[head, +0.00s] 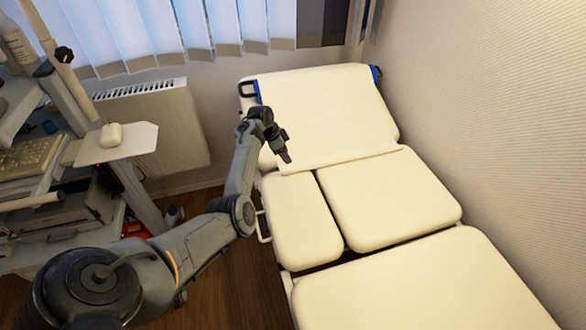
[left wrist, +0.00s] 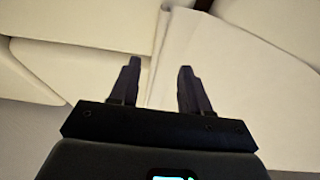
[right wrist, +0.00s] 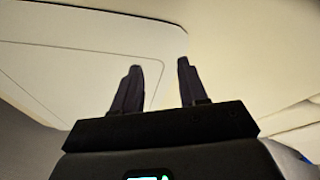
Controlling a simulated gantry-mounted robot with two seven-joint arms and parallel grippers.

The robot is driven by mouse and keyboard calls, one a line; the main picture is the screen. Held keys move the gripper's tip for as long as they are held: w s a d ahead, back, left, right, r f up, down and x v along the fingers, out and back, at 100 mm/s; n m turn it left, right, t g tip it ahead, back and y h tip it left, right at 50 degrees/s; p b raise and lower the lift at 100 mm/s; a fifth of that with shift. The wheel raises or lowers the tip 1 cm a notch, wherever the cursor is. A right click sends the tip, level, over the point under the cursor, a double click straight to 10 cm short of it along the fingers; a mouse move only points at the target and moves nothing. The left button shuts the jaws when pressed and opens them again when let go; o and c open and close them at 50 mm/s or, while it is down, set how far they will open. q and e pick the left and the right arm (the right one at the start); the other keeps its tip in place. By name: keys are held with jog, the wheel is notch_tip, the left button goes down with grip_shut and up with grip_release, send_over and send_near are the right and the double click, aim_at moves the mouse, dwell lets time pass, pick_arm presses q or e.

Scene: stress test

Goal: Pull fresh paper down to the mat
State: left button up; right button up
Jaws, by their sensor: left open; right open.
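The white paper sheet (head: 325,115) lies over the raised backrest of the cream couch and ends near the backrest's lower edge. Blue roll ends (head: 377,73) show at the couch's head end. My left gripper (head: 285,157) is at the paper's lower left corner, pointing down. In the left wrist view the left gripper (left wrist: 160,68) is open and empty; the paper (left wrist: 240,85) fills the right side, its edge running between the fingers in the picture. I cannot tell whether they touch it. My right gripper (right wrist: 159,66) is open and empty, facing a pale panelled surface; it is outside the head view.
Bare couch cushions (head: 390,200) lie below the paper, with a larger one (head: 410,285) at the front. A textured wall bounds the right. A cart with a keyboard (head: 28,160) and a white mouse (head: 110,135) stands left. A radiator (head: 150,125) is behind.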

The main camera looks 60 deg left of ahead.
aim_at(294, 169)
pick_arm(q)
jog(key=b+x, duration=0.3)
jog(key=x, duration=0.6)
jog(key=shift+s+b, duration=0.1)
jog(key=shift+b, duration=0.3)
pick_arm(e)
notch_tip(294, 169, down, 4)
jog(key=shift+a+f, duration=0.1)
pick_arm(q)
grip_shut()
